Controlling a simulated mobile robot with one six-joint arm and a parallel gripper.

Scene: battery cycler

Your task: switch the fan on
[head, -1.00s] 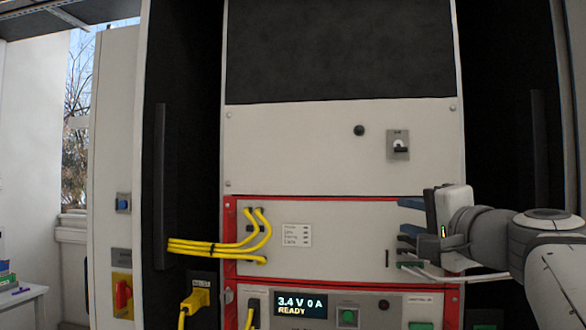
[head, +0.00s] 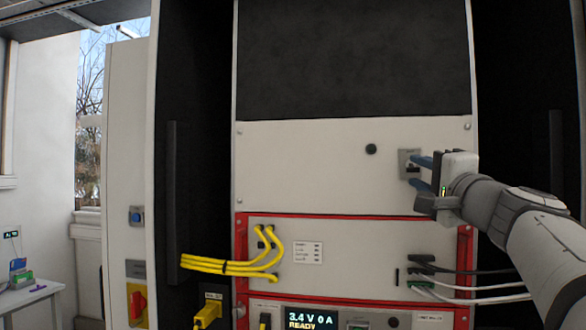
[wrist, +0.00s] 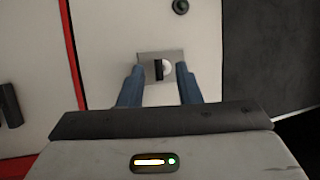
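The fan switch is a small toggle on a grey plate (head: 409,156), on the upper pale panel (head: 310,165). In the wrist view its plate (wrist: 147,58) shows a dark lever (wrist: 158,69) beside a pale round part. The lever sits toward the red-framed unit, which is downward in the head view. My gripper (head: 417,173) is open at the switch. In the wrist view its two blue fingers (wrist: 159,70) stand on either side of the lever with gaps; whether either touches it I cannot tell.
A dark round lamp or button (head: 371,149) is left of the switch. Below is a red-framed unit (head: 345,262) with yellow cables (head: 215,265) at left and black and white cables at right. A display (head: 310,318) reads 3.4 V 0 A READY. A red rotary switch (head: 137,304) is far left.

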